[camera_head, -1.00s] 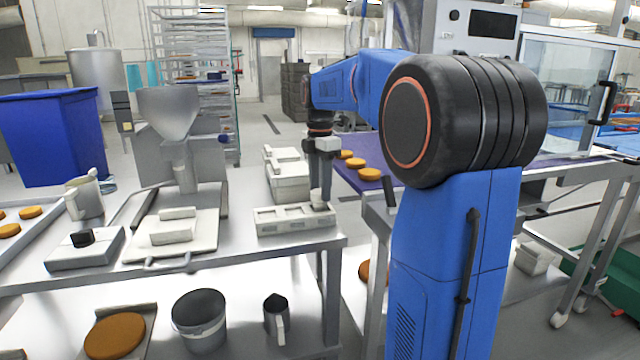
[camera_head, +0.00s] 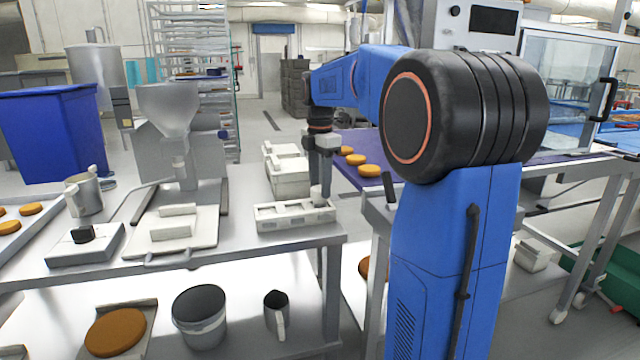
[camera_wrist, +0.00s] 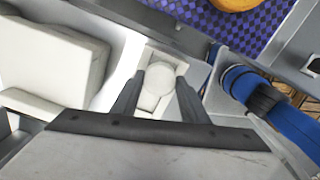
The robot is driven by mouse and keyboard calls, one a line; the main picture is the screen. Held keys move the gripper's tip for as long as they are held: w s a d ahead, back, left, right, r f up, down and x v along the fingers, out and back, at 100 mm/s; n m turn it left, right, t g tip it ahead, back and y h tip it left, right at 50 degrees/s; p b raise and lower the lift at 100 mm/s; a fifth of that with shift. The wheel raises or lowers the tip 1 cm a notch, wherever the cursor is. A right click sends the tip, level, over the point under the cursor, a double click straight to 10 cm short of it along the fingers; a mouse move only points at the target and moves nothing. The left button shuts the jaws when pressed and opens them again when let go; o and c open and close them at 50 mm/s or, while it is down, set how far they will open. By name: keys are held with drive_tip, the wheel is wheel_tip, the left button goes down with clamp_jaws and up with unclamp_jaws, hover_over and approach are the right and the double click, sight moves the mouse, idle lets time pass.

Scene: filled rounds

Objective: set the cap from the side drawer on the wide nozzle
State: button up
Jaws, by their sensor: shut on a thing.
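My gripper (camera_head: 319,188) reaches down at the right end of a long white tray (camera_head: 280,225) with compartments on the steel table. In the wrist view my gripper (camera_wrist: 160,82) is shut on a pale round cap (camera_wrist: 158,77), which sits between the dark fingertips. The cap is over or in the tray's end; I cannot tell whether it touches the tray. A grey machine with a funnel hopper (camera_head: 168,100) stands at the back left of the table. I cannot tell which part is the wide nozzle, nor clearly make out the side drawer.
White boxes (camera_head: 287,175) stand just behind the tray. A white board (camera_head: 205,235) with pale blocks, a scale-like box (camera_head: 85,247) and a metal jug (camera_head: 84,194) are to the left. A purple conveyor (camera_head: 378,184) with orange rounds lies to the right, close to my arm.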

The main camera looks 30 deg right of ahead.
drive_tip(key=shift+f, duration=0.15)
drive_tip(key=o, duration=1.6)
drive_tip(key=shift+r, duration=3.5)
